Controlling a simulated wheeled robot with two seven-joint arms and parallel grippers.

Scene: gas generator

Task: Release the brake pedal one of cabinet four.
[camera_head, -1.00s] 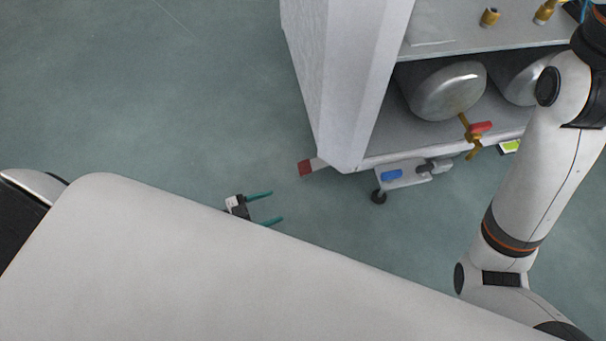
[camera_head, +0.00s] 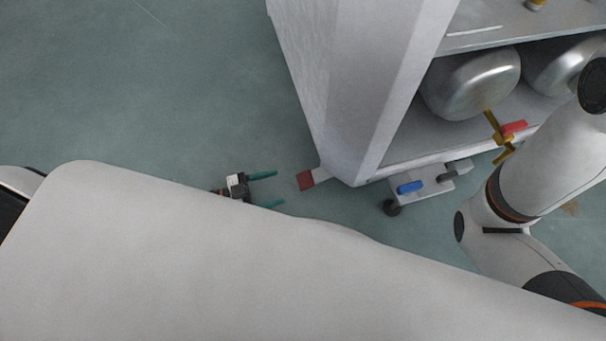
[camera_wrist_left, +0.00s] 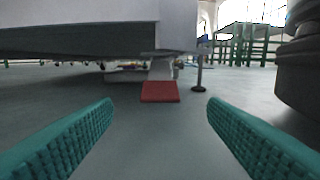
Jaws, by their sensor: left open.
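The red brake pedal (camera_head: 306,180) sticks out on a short pale arm from the cabinet's (camera_head: 345,95) lower front corner, low near the floor. In the left wrist view the pedal (camera_wrist_left: 160,92) lies straight ahead, centred between my fingers. My left gripper (camera_head: 270,189) is open, with its two green fingers pointing right at the pedal and a short gap left between them and it. In the left wrist view the left gripper's fingers (camera_wrist_left: 160,125) stand wide apart with nothing between them. My right arm shows at the right, but its gripper is out of view.
A bracket with a blue part (camera_head: 410,187) and a caster (camera_head: 392,208) sit under the cabinet, right of the pedal. Metal cylinders (camera_head: 472,82) and a brass valve with a red handle (camera_head: 514,128) are on the cabinet shelf. The floor (camera_head: 150,100) at left is clear.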

